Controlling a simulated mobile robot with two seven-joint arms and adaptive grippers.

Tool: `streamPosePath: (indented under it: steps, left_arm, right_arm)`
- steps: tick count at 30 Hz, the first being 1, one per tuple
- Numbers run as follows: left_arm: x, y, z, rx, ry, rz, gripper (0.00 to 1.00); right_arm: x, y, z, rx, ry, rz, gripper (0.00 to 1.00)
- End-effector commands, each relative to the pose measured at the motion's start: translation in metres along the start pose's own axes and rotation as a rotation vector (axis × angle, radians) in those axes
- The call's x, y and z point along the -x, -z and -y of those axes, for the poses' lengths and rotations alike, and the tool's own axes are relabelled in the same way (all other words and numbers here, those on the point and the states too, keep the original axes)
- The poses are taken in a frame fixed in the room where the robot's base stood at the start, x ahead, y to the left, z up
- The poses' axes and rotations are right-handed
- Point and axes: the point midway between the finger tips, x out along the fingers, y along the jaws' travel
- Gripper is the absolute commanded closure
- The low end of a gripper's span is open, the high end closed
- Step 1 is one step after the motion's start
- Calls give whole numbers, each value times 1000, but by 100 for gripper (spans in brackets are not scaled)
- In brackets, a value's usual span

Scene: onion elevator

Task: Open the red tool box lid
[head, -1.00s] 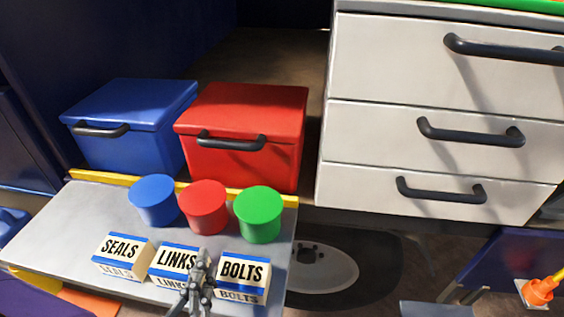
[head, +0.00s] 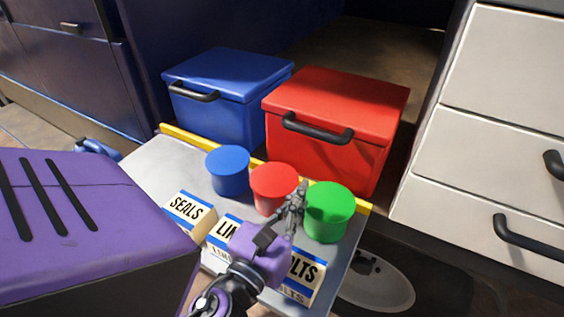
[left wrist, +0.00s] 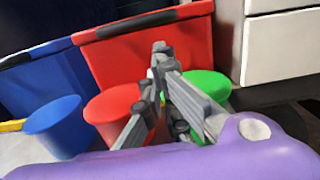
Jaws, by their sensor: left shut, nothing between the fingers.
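The red tool box (head: 335,160) stands at the back of the shelf with its lid (head: 340,98) shut. A black handle (head: 317,129) runs across its front, just under the lid. The box and its handle (left wrist: 140,32) also show in the left wrist view (left wrist: 135,55). My left gripper (head: 299,190) is shut and empty. In the head view it appears below the handle, in front of the red and green canisters. In the left wrist view its fingertips (left wrist: 160,50) point towards the front of the red box, apart from the handle as far as I can tell. My right gripper is not in view.
A blue box (head: 225,110) stands left of the red one. Blue (head: 229,172), red (head: 272,188) and green (head: 328,212) canisters stand in front, near a yellow strip (head: 188,142). Labelled boxes, including SEALS (head: 188,212), sit nearer. White drawers (head: 510,130) are at the right.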

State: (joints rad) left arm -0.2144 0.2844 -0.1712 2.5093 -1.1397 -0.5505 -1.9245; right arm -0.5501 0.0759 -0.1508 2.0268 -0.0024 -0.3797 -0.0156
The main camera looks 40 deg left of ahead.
Motion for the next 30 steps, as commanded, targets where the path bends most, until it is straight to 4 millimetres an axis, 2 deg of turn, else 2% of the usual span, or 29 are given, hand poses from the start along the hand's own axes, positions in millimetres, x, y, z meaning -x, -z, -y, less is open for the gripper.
streamPosePath:
  steps: [3,9,15,21,30]
  left_arm:
    - [-24,0,1,0,4,7,100]
    - [-67,-4,1,0,1,8,100]
    - [-96,-2,0,1,0,4,100]
    - [-108,-1,0,1,0,1,100]
    - [-109,0,0,1,-1,1,100]
  right_arm:
    - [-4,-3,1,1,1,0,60]
    - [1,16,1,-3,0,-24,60]
    - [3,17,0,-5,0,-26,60]
    - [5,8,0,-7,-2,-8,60]
    - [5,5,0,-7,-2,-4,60]
